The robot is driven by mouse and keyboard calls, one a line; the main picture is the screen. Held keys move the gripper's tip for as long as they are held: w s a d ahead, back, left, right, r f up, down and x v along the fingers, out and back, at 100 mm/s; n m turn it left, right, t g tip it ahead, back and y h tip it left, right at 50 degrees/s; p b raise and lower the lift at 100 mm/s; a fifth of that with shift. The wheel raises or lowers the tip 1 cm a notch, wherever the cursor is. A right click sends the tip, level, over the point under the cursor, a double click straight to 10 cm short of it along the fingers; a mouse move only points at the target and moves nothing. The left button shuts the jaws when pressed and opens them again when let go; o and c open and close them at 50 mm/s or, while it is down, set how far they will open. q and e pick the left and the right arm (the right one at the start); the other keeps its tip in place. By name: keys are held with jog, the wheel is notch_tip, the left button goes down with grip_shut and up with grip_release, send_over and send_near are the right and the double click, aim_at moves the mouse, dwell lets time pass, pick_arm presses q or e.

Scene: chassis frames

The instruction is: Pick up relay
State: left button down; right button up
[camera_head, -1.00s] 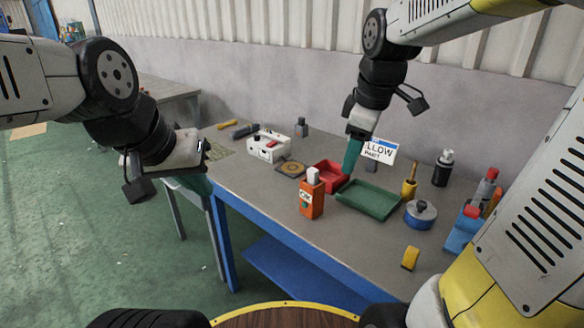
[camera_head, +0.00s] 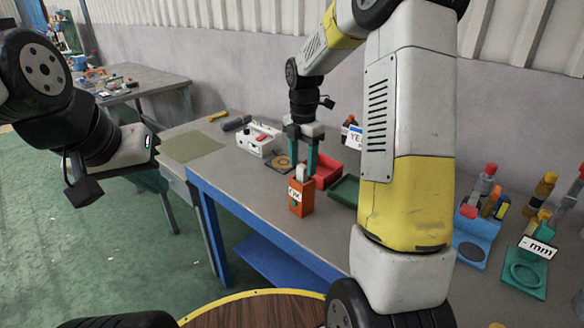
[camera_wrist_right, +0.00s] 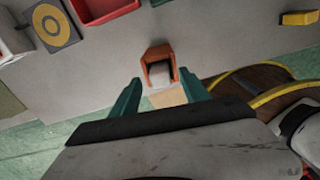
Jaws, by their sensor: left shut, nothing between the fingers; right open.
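My right gripper (camera_head: 303,162) is open and points down above and just behind this box. In the right wrist view the orange box (camera_wrist_right: 157,57) shows just beyond and between the two spread teal fingertips (camera_wrist_right: 160,80), with no contact visible. My left gripper (camera_head: 158,187) is shut and empty, off the bench at the left, partly hidden by its own wrist.
A red tray (camera_head: 327,172) and a green tray (camera_head: 344,191), partly hidden by my right arm, lie behind the box. A white device with a red switch (camera_head: 258,140) and a square pad with a yellow ring (camera_head: 279,160) are to the left. A blue holder (camera_head: 473,237) stands right.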

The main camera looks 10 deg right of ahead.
jog(key=shift+f, duration=1.25)
grip_shut()
jog(key=shift+r, duration=0.15)
